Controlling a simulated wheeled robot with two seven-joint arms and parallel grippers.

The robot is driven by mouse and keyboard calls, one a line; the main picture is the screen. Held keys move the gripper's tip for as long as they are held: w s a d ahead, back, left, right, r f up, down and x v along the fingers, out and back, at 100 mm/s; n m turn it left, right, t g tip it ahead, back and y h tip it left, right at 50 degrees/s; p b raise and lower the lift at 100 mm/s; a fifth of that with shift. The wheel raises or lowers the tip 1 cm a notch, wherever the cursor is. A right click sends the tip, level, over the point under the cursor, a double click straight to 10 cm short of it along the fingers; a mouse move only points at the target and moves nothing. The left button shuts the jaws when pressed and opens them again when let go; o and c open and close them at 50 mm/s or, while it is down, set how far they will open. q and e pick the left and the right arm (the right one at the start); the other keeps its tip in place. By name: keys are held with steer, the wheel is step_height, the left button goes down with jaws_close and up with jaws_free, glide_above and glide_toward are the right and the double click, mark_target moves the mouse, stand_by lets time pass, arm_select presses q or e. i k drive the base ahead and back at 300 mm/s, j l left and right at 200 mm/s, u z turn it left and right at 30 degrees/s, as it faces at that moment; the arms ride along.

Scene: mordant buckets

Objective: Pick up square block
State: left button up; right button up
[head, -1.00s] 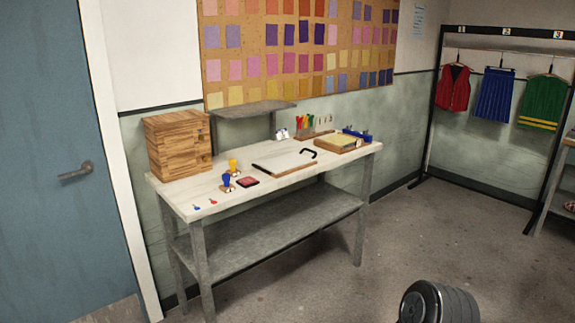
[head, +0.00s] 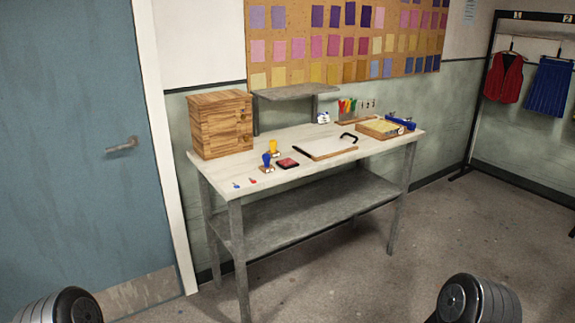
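I cannot tell for sure which thing is the square block. On the grey-white workbench (head: 330,168) stand two small stamp-like pieces, one with a blue handle (head: 267,160) and one with a yellow handle (head: 273,147), on small light bases. A dark square pad with a red top (head: 288,163) lies just right of them. A large striped wooden box (head: 222,128) stands at the bench's left back. Neither gripper is in view; only dark rounded parts of my arms show at the bottom left and bottom right.
A white board with a black handle (head: 325,148), a shallow wooden tray (head: 378,129) and blue hardware (head: 401,120) lie farther right. A raised grey shelf (head: 296,91) stands behind. A blue door (head: 75,140) is at left. The floor before the bench is clear.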

mark_target(267, 168)
steer(key=i+l, duration=0.3)
steer(key=i, duration=0.15)
steer(key=i+l+z, duration=0.1)
steer(key=i+l, duration=0.5)
steer(key=i, duration=0.25)
steer(key=i+l+z, duration=0.1)
steer(key=i+l, duration=0.2)
steer(key=i, duration=0.15)
steer(key=i+l, duration=0.25)
steer(key=i, duration=0.2)
